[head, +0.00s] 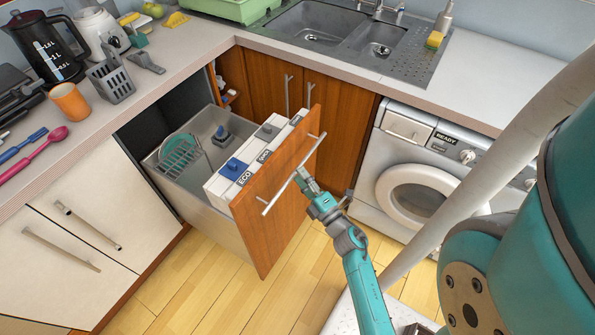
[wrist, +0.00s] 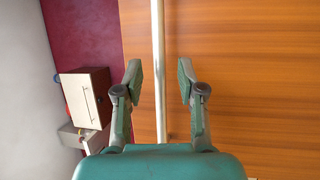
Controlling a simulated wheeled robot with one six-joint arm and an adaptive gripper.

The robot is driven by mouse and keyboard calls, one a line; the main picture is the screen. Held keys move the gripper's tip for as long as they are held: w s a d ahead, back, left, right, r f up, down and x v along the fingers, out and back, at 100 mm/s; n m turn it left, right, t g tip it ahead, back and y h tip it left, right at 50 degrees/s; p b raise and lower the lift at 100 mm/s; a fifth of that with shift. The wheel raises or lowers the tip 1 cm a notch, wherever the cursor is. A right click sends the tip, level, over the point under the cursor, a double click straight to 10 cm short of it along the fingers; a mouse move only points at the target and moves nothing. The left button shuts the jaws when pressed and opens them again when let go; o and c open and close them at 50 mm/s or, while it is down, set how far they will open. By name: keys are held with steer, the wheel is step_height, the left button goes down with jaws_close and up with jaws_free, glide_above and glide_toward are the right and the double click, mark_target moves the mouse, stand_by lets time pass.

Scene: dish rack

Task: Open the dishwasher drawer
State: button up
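A drawer (head: 217,220) with a wooden front (head: 270,220) stands pulled out from the counter in the head view. My gripper (head: 306,180) is at the middle of the bar. In the wrist view its fingers (wrist: 159,82) are apart, one each side of the bar, with gaps on both sides.
A washing machine (head: 405,175) stands right of the drawer, and wooden cabinet doors (head: 340,130) are behind it. White cabinet fronts (head: 75,250) are at left. The wooden floor (head: 310,270) before the drawer looks clear apart from my arm.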

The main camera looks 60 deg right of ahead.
steer(key=v, duration=0.8)
steer(key=shift+s+f, duration=0.15)
steer(key=shift+s, duration=0.2)
steer(key=shift+a, duration=0.1)
